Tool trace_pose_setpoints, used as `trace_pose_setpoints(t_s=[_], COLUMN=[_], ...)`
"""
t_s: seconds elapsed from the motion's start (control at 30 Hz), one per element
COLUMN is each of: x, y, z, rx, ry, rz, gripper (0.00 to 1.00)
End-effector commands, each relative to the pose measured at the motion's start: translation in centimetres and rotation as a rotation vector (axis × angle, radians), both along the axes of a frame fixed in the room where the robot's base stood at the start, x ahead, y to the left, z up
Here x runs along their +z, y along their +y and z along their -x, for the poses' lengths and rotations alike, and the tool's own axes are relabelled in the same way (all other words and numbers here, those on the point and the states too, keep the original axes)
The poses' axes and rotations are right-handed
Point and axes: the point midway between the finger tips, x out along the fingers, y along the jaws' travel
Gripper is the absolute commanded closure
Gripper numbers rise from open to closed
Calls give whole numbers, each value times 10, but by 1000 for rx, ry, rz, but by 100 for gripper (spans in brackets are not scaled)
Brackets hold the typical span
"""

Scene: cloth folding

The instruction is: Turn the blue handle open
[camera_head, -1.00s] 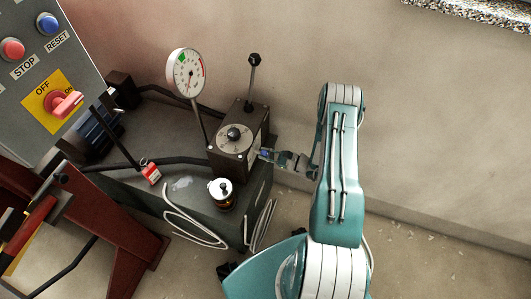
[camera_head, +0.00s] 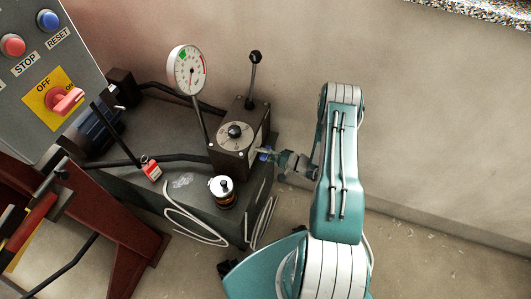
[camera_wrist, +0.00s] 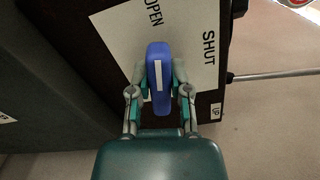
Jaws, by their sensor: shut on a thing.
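The blue handle (camera_wrist: 159,98) sits in front of a white label (camera_wrist: 190,30) marked OPEN and SHUT on the side of a dark box. In the wrist view the handle stands upright in the picture, its top end between the two words. My gripper (camera_wrist: 159,88) is shut on it, with one finger on each side. In the head view the blue handle (camera_head: 264,154) is a small patch on the right side of the dark box (camera_head: 228,160), at my gripper (camera_head: 270,155). The fingers partly hide the handle there.
The box carries a dial and a black-knobbed lever (camera_head: 254,70). A round gauge (camera_head: 187,70), a small canister (camera_head: 222,190) and a red padlock (camera_head: 151,170) are nearby. A grey control panel (camera_head: 35,100) stands at left. Floor and wall at right are clear.

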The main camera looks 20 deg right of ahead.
Motion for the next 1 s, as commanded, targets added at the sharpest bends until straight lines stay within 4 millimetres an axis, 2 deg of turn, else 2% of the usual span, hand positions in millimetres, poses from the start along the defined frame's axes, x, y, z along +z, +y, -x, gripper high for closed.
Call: trace_pose_setpoints(t_s=[0.4,1.0], x=[-6,-7], y=[2,3], z=[2,3], rx=[3,5], ry=[-141,-163], rz=[151,177], gripper=[100,100])
